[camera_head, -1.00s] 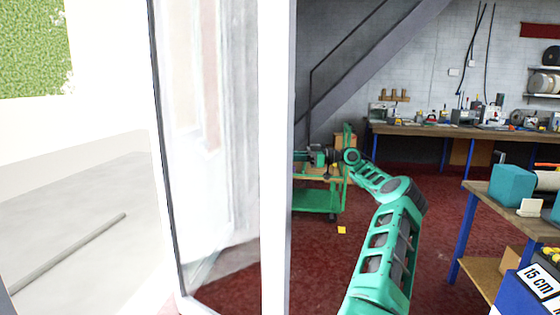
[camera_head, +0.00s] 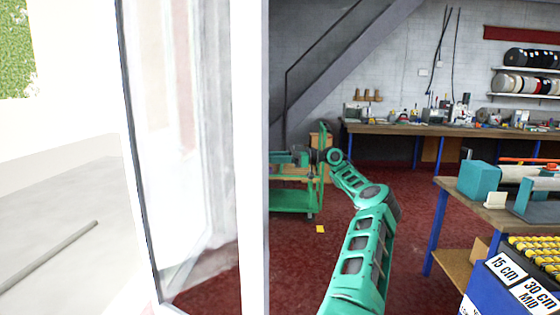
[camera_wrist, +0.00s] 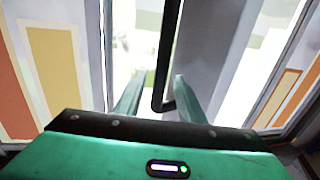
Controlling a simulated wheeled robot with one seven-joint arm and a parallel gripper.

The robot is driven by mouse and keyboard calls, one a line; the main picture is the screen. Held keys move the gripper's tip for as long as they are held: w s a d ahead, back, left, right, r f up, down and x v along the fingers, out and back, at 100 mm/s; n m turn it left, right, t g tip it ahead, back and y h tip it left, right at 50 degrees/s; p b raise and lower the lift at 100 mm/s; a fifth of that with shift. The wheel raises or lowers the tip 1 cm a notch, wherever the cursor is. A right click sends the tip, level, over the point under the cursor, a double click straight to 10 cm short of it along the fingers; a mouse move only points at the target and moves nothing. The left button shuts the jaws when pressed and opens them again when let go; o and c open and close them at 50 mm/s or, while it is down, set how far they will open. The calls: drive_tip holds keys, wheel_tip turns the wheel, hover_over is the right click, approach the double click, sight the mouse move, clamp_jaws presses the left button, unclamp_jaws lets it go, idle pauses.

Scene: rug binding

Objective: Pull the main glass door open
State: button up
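The glass door (camera_head: 180,150) with its white frame fills the left of the head view. Its pane is pale and see-through. In the wrist view a dark bar handle (camera_wrist: 166,60) runs down between two bright panes and bends at its lower end. My gripper (camera_wrist: 159,78) is open, with one finger on each side of the handle. The handle is closer to the right finger; I cannot tell whether they touch. In the head view my green arm reaches forward and left, and its far end is partly hidden behind the white frame edge.
A green cart (camera_head: 296,200) stands beyond my arm. A long workbench (camera_head: 400,129) with tools lines the back wall. A nearer bench (camera_head: 500,212) and a rack of yellow rolls (camera_head: 530,255) stand at right. Red carpet (camera_head: 395,235) between them is mostly clear.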

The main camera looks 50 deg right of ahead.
drive_tip(key=v, duration=0.7)
drive_tip(key=shift+s+d, duration=0.2)
drive_tip(key=shift+c, duration=0.6)
